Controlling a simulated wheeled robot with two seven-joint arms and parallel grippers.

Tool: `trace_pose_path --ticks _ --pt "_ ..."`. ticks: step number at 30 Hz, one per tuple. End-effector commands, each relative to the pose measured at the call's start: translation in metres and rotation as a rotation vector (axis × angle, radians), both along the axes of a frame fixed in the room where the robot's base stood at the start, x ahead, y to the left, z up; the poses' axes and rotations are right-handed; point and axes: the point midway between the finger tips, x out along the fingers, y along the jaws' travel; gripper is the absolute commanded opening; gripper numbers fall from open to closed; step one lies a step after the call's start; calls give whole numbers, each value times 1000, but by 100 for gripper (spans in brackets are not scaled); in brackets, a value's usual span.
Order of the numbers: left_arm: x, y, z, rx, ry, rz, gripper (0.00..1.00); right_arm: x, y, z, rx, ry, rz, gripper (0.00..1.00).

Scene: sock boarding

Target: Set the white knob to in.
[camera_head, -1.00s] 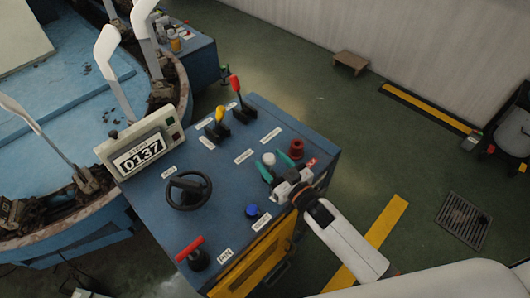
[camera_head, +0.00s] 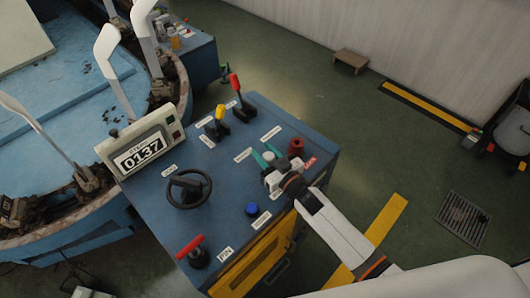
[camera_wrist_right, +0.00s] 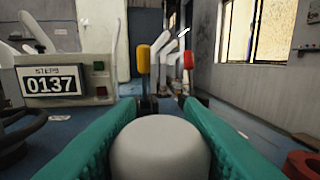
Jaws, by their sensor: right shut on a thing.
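The white knob (camera_head: 268,156) stands on the blue top of the control console, near its right end. My right gripper (camera_head: 266,154) has its two teal fingers on either side of the knob and is shut on it. In the right wrist view the knob's rounded white head (camera_wrist_right: 160,148) fills the gap between the teal fingers, low in the picture. The gripper hides the knob's lower part and any label beside it, so I cannot tell its setting. My left gripper is out of view.
A red knob (camera_head: 296,146) stands close to the right gripper. Yellow (camera_head: 220,113) and red (camera_head: 235,84) levers, a black handwheel (camera_head: 188,189), a blue button (camera_head: 252,209) and a red T-handle (camera_head: 190,247) share the console. The display (camera_head: 140,153) reads 0137.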

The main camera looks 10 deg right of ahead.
Motion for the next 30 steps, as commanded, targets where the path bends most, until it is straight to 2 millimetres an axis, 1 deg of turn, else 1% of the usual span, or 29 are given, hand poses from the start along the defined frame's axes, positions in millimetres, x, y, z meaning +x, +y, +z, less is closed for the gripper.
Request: trace_pose_path --ticks 2,4,9,17,18,20,21,22,30 --pt "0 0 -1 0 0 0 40 0 0 -2 0 0 1 0" --pt "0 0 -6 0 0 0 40 0 0 -8 0 1 1 0" --pt "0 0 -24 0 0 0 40 0 0 -32 0 1 0 0" --pt "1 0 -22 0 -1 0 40 -1 0 -33 -2 5 -1 0" --pt "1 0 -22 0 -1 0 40 -1 0 -33 -3 6 -1 36" --pt "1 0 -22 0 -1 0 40 -1 0 -33 -2 8 -1 45" --pt "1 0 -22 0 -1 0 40 -1 0 -33 -3 6 -1 52" --pt "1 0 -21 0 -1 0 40 -1 0 -33 -2 5 -1 56" --pt "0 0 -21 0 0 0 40 -1 -1 -31 -1 2 -1 56"
